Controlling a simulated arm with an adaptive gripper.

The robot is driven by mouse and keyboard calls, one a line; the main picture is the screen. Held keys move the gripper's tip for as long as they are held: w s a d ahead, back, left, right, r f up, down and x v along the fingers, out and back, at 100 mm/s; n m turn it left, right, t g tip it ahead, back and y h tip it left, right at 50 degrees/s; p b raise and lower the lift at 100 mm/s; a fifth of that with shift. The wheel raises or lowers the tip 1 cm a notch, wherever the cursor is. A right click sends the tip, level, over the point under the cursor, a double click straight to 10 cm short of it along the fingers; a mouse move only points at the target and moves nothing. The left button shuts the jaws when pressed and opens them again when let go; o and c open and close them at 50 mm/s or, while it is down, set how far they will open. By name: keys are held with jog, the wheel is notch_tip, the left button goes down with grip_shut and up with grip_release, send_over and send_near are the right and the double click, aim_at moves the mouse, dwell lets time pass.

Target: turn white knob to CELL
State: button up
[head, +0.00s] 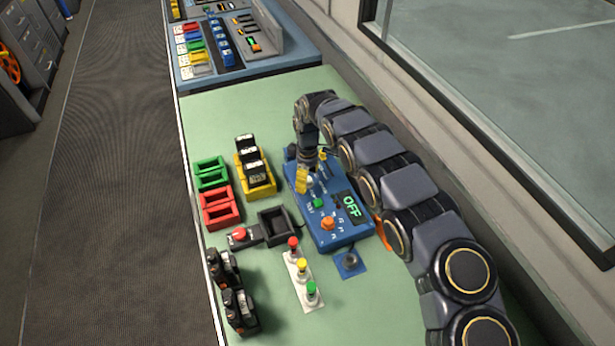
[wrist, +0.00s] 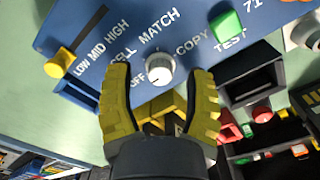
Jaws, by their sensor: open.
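The white knob (wrist: 160,69) sits on the blue panel (wrist: 85,15), with OFF, CELL and MATCH printed around it. A small dark mark on its lower left rim lies toward OFF. My gripper (wrist: 159,82) is open, its yellow-padded fingers on either side of and just below the knob in the wrist view, with gaps to it. Contact is not visible. In the head view my gripper (head: 312,178) is over the far left part of the blue panel (head: 330,240). It mostly hides the knob there. The display (head: 351,207) reads OFF.
A yellow slider (wrist: 59,63) marked LOW MID HIGH and a green button (wrist: 226,25) flank the knob. An orange knob (head: 327,223) is nearer on the panel. A black tray (head: 262,222) and a colored-button strip (head: 301,276) stand left of the panel.

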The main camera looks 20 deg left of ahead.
jog(key=shift+f, duration=0.15)
grip_shut()
jog(key=shift+m, duration=0.3)
jog(key=m, duration=0.5)
jog(key=shift+f, duration=0.1)
jog(key=m, duration=0.6)
dwell(0.4)
